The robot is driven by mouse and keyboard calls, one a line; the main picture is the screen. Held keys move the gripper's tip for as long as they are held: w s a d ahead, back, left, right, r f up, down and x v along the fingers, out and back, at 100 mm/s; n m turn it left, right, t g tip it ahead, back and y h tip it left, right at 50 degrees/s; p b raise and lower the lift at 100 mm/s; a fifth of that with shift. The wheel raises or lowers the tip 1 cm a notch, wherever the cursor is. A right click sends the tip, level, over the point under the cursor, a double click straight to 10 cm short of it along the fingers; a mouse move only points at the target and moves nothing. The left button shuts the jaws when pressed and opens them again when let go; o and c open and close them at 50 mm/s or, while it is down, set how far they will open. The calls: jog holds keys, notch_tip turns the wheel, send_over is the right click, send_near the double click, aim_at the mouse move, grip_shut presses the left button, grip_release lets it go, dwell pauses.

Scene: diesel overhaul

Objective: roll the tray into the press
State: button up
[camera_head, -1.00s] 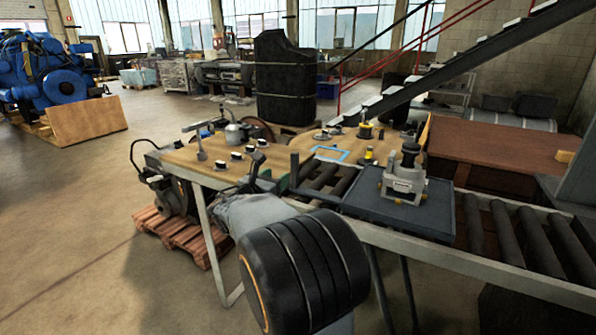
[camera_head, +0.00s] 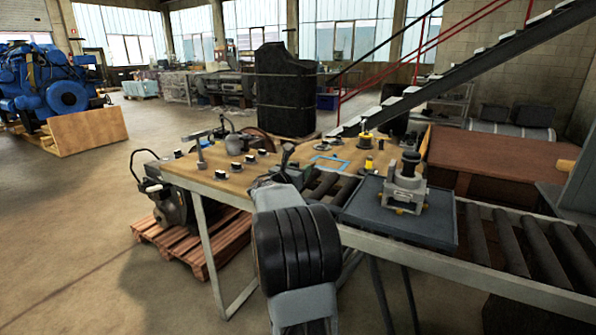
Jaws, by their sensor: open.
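The dark flat tray (camera_head: 432,223) lies on the roller conveyor. A grey metal assembly (camera_head: 404,187) with a dark cylindrical top stands upright on it. My gripper (camera_head: 286,160) is at the far end of my arm, left of the tray and apart from it, over the front of the wooden bench top. Its jaws are small in view and partly hidden by my arm, and I see nothing held in them. A grey upright panel (camera_head: 580,180) at the right edge may be part of the press; the rest of it is out of view.
Bare rollers (camera_head: 508,245) run right from the tray toward the grey panel, with nothing on them. The wooden bench (camera_head: 222,172) at left holds several small parts. A brown table (camera_head: 490,160) stands behind the conveyor. A pallet (camera_head: 200,240) lies under the bench.

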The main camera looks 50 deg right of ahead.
grip_shut()
dwell(0.5)
